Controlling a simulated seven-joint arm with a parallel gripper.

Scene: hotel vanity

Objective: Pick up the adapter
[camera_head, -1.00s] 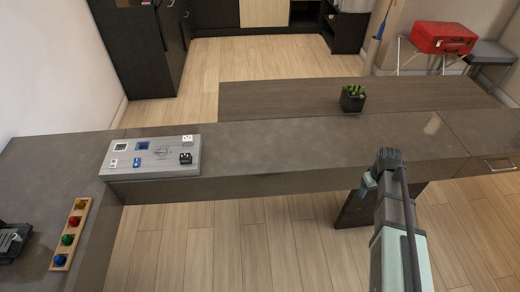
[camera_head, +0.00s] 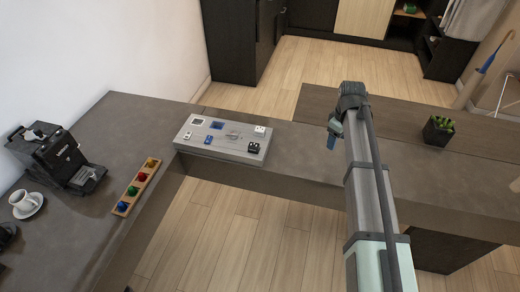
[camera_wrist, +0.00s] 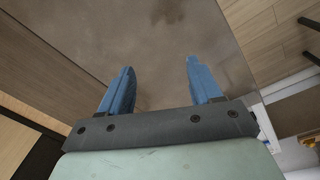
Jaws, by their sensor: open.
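A grey board (camera_head: 186,151) lies on the counter left of my gripper. It carries small plug-like pieces: a white block (camera_head: 260,130), a black block (camera_head: 254,147), a blue piece (camera_head: 208,140) and a small white piece (camera_head: 188,135). Which one is the adapter I cannot tell for sure. My gripper (camera_head: 333,138) is above the counter, to the right of the board and apart from it. In the wrist view its blue fingers (camera_wrist: 159,66) are spread with nothing between them, over bare countertop.
A wooden strip with coloured knobs (camera_head: 137,187), a black coffee machine (camera_head: 58,158) and a white cup on a saucer (camera_head: 24,202) are on the left counter. A potted plant (camera_head: 438,131) stands at the right. The counter between board and plant is clear.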

